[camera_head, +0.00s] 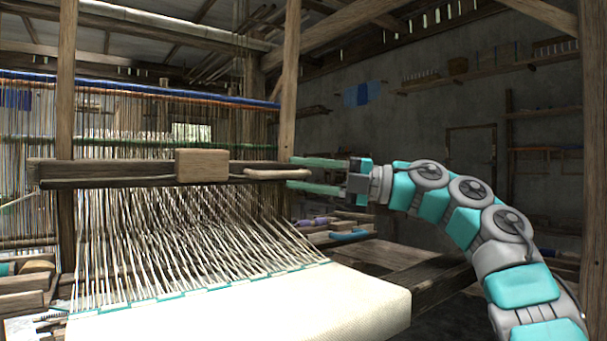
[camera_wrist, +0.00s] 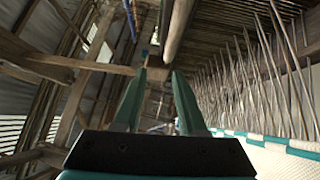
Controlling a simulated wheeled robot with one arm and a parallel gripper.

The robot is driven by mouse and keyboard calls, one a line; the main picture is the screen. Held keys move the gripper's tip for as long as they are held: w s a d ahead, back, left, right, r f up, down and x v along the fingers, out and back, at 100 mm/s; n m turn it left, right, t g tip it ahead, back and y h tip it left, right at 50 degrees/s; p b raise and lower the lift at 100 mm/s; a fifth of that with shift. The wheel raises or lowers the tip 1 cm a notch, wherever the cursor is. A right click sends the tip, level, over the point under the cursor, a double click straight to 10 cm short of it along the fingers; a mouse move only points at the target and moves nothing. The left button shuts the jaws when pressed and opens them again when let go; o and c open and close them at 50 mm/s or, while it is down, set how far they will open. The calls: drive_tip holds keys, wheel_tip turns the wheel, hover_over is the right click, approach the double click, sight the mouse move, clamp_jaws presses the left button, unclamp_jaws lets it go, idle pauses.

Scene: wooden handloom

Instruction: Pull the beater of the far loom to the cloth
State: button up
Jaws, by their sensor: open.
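The beater (camera_head: 110,172) is a dark wooden bar hanging level across the white warp threads. It has a block (camera_head: 202,165) at its middle and a pale rounded grip (camera_head: 278,174) near its right end. The white cloth (camera_head: 270,305) with a teal edge lies lower and nearer, clearly apart from the beater. My gripper (camera_head: 298,174) is open at the beater's right end; in the picture its teal fingers lie above and below the grip's tip. I cannot tell whether they touch it. In the wrist view, my gripper (camera_wrist: 160,75) has a wooden bar ahead of its fingertips.
A side beam (camera_head: 435,280) of the loom runs under my arm. A bench with coloured shuttles (camera_head: 345,235) stands behind. Room is open to the right of the cloth.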

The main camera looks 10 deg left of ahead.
clamp_jaws()
idle(1.0)
drive_tip(key=shift+o, duration=1)
unclamp_jaws()
drive_tip(key=d+b, duration=0.1)
drive_tip(key=d, duration=0.6)
drive_tip(key=shift+w+d+f, duration=0.25)
drive_tip(key=shift+d+f, duration=0.1)
drive_tip(key=shift+f, duration=0.1)
